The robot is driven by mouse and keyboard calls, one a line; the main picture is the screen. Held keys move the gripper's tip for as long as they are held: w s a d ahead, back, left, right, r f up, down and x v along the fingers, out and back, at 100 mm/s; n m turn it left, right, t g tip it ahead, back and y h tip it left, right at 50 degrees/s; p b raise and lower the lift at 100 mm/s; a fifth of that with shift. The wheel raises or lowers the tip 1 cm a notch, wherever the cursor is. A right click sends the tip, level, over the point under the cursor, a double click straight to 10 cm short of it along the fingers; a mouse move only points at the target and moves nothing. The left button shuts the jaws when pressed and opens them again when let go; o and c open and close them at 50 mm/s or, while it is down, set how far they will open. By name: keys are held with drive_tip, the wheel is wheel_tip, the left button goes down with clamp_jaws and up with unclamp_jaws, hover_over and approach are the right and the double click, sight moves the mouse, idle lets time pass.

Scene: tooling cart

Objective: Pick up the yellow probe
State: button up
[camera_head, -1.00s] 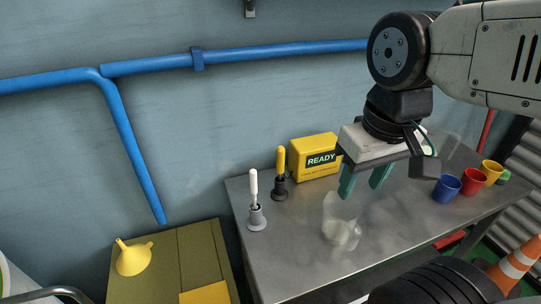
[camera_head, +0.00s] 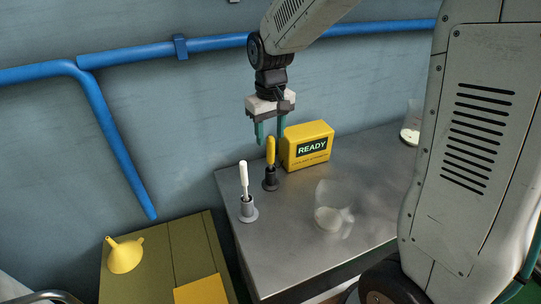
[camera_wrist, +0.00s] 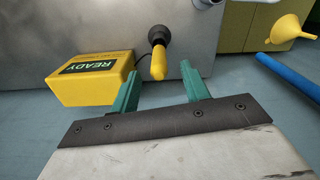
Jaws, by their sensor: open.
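The yellow probe (camera_head: 270,151) stands upright in a dark holder (camera_head: 270,180) on the metal table, just left of the yellow READY box. My gripper (camera_head: 270,135) is open, its two teal fingers pointing down close to the top of the probe. In the wrist view the yellow probe (camera_wrist: 158,66) appears between and beyond the teal fingertips of my gripper (camera_wrist: 160,75). Nothing is held. I cannot tell from these views whether a finger touches the probe.
The yellow READY box (camera_head: 308,146) stands close beside the probe on the right. A white probe (camera_head: 244,178) stands in a grey holder at the front left. A clear beaker (camera_head: 334,208) sits on the table. A yellow funnel (camera_head: 124,255) lies on the olive cabinet. The wall is behind.

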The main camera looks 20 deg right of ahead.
sight(271, 163)
wheel_tip(271, 163, down, 7)
drive_tip(key=shift+r, duration=0.1)
idle(0.3)
clamp_jaws()
